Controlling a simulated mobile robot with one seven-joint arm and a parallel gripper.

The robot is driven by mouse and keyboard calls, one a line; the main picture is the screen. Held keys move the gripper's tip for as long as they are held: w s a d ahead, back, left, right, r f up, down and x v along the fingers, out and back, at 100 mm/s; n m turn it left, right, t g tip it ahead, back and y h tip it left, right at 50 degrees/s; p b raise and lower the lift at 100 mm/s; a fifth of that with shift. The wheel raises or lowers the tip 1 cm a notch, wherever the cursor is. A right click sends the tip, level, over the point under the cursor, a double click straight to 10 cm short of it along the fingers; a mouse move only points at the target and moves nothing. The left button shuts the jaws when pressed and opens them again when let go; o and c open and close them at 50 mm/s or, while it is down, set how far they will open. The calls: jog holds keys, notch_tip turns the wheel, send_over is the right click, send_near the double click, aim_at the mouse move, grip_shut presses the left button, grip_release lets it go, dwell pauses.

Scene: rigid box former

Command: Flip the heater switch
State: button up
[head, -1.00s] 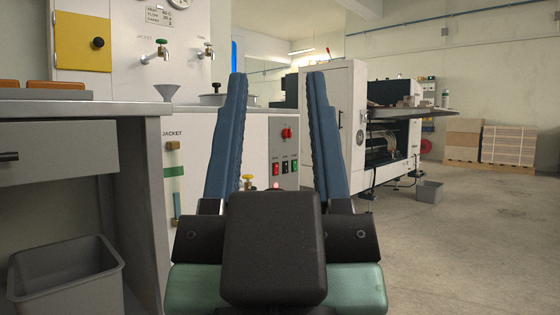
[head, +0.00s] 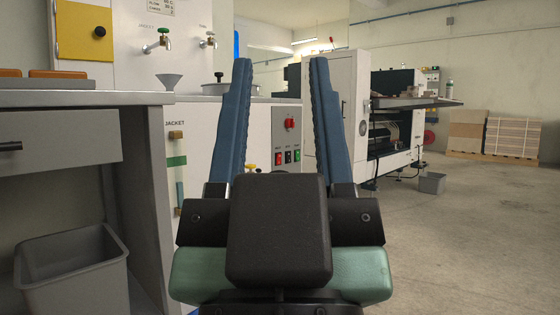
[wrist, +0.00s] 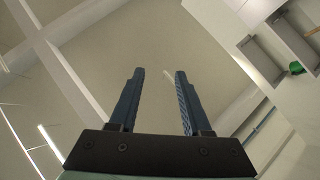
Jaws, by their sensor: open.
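A grey control panel (head: 285,136) is on the front of a white cabinet, seen between my fingers in the head view. It has a red knob (head: 290,123) at the top and a row of small switches (head: 288,157), black, red and green, below. The labels are too small to read, so I cannot tell which one is the heater switch. My gripper (head: 281,60) is open and empty, its blue fingers pointing up in front of the panel, apart from it. The wrist view shows the open fingers (wrist: 159,72) against the ceiling; the panel is not seen there.
A grey workbench (head: 75,98) stands at the left, with a grey bin (head: 75,275) under it. A funnel (head: 168,82) and a lidded pot (head: 222,89) stand on the counter below two taps. A white machine (head: 345,100) is at the back.

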jog(key=shift+r+p, duration=0.45)
jog(key=c, duration=0.5)
notch_tip(320, 180, up, 32)
jog(key=p, duration=3.1)
jog(key=shift+f, duration=0.25)
grip_shut()
jog(key=shift+f, duration=0.15)
